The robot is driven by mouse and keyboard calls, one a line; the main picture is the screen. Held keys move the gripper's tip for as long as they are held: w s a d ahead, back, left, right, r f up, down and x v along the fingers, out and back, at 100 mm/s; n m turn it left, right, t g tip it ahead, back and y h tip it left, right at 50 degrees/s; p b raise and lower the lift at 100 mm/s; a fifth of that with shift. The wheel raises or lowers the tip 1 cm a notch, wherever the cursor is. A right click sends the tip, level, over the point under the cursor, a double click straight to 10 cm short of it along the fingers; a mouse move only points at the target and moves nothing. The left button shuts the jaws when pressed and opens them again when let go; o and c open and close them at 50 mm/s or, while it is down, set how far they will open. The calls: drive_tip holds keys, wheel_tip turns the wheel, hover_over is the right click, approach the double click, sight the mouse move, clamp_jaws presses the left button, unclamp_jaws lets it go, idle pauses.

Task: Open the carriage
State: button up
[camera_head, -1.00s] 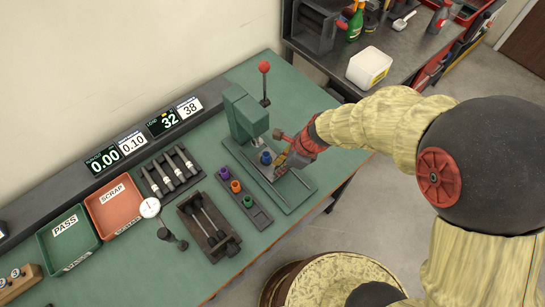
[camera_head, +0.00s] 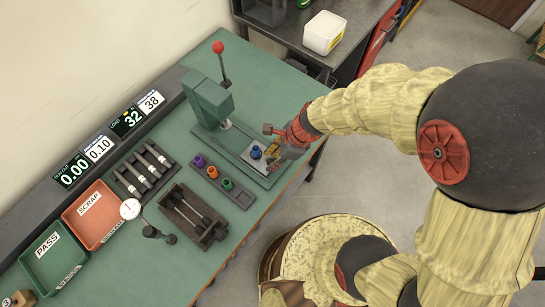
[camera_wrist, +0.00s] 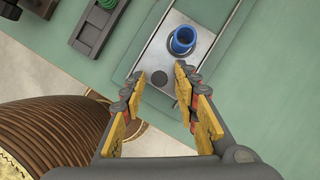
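The carriage (camera_head: 241,148) is a pale metal plate on the green base of the press (camera_head: 210,98). It carries a blue cup (camera_head: 256,152) and stands out from under the press head. In the wrist view the carriage (camera_wrist: 207,48) lies just past my fingertips, with the blue cup (camera_wrist: 183,40) upright on it. My gripper (camera_head: 277,143) is at the carriage's outer end. In the wrist view my gripper (camera_wrist: 160,72) has its fingers apart; contact with the carriage is unclear.
A red-topped lever (camera_head: 218,48) stands behind the press. A rack of coloured parts (camera_head: 223,183) and a dark fixture box (camera_head: 193,217) lie left of the base. The SCRAP tray (camera_head: 112,232) and PASS tray (camera_head: 79,269) are further left.

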drive_tip(key=shift+o, duration=0.2)
drive_tip(key=v, duration=1.2)
drive_tip(key=shift+a, duration=0.1)
idle(0.3)
drive_tip(key=s+d+r+n+t+h, duration=0.2)
drive_tip(key=s+d+r+n, duration=0.1)
drive_tip(key=d+r+n, duration=0.3)
drive_tip(key=s+d+r+n+t+h, duration=0.2)
drive_tip(key=d+r+n, duration=0.5)
drive_tip(key=r+n, duration=0.4)
drive_tip(key=shift+s+r+n+t+h, duration=0.3)
drive_tip(key=shift+s+r+n+t, duration=0.15)
drive_tip(key=shift+n, duration=0.75)
